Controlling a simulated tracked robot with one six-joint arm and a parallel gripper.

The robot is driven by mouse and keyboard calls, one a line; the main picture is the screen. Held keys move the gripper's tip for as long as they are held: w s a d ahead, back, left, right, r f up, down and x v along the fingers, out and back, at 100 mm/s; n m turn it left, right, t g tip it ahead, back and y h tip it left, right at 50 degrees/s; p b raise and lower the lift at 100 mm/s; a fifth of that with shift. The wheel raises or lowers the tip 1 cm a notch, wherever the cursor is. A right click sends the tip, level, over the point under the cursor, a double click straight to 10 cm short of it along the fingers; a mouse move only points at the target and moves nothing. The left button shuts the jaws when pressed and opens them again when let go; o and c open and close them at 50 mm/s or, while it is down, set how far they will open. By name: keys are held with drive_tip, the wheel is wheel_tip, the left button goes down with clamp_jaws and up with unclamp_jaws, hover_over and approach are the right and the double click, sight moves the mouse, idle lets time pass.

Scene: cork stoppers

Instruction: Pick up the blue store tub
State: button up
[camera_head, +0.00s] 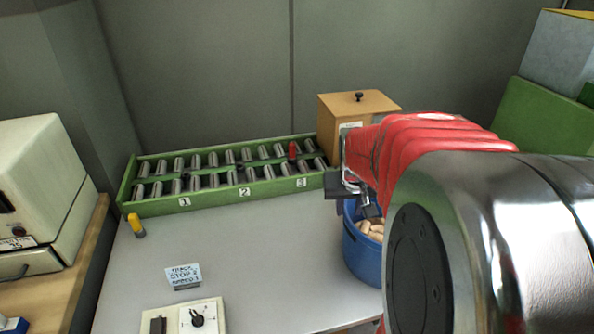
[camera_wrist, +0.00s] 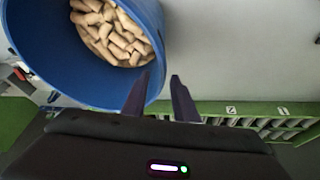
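The blue store tub (camera_head: 362,254) stands on the grey bench, partly hidden behind my arm in the head view. It is upright and holds many pale corks (camera_head: 371,229). In the wrist view the tub (camera_wrist: 35,45) fills the upper left, with its corks (camera_wrist: 115,35) showing inside. The left finger overlaps the tub's wall in the wrist view; the right finger is over bare bench. I cannot tell whether either touches the tub.
A green rack (camera_head: 215,185) of metal tubes runs along the back, numbered on its front. A wooden box (camera_head: 350,110) stands behind the tub. A small sign (camera_head: 184,275), a switch box (camera_head: 185,318) and a yellow-topped item (camera_head: 136,225) are on the left. The middle bench is clear.

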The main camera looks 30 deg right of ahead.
sight(348, 214)
drive_tip(key=shift+w+d+f, duration=0.1)
drive_tip(key=shift+w+f, duration=0.05)
drive_tip(key=shift+f, duration=0.2)
drive_tip(key=shift+f, duration=0.15)
drive_tip(key=shift+x, duration=2.45)
clamp_jaws()
